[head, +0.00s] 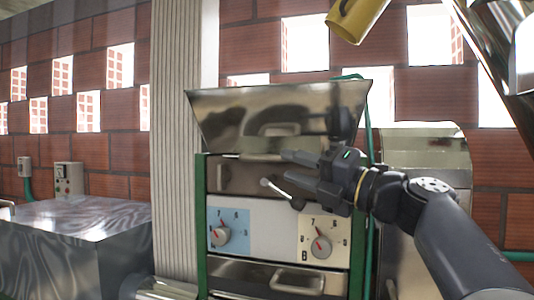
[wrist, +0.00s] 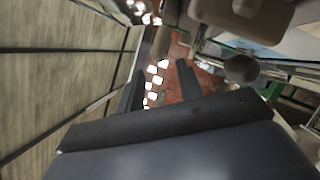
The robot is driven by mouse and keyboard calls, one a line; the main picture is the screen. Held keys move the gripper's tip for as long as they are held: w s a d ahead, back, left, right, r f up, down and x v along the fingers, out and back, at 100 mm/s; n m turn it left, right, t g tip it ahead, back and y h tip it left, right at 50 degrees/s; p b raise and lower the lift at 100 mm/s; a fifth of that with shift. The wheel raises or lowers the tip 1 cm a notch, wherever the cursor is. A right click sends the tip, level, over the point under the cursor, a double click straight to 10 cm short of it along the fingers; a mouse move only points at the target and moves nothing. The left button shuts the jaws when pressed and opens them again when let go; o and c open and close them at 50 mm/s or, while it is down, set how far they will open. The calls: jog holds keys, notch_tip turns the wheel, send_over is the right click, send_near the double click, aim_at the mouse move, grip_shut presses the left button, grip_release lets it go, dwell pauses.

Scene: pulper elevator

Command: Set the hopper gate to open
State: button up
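The metal hopper (head: 278,115) flares open at the top of a green-framed machine. My gripper (head: 287,167) is just above the lever, fingers pointing left across the machine's front. In the wrist view its two fingers (wrist: 160,88) stand apart with nothing between them. A grey ball knob (wrist: 241,69) lies right of both fingers, outside the gap. The gate itself is not clearly visible.
Two dials, on a blue panel (head: 236,219) and a cream panel (head: 337,223), sit below the lever. A drawer-like metal front with a handle (head: 298,284) is lower. A yellow spout (head: 352,18) hangs above. A metal-topped block (head: 80,216) stands left.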

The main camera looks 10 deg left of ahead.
aim_at(275, 161)
jog(key=p+x, duration=0.2)
jog(key=x, duration=0.5)
jog(key=shift+c, duration=0.4)
grip_shut()
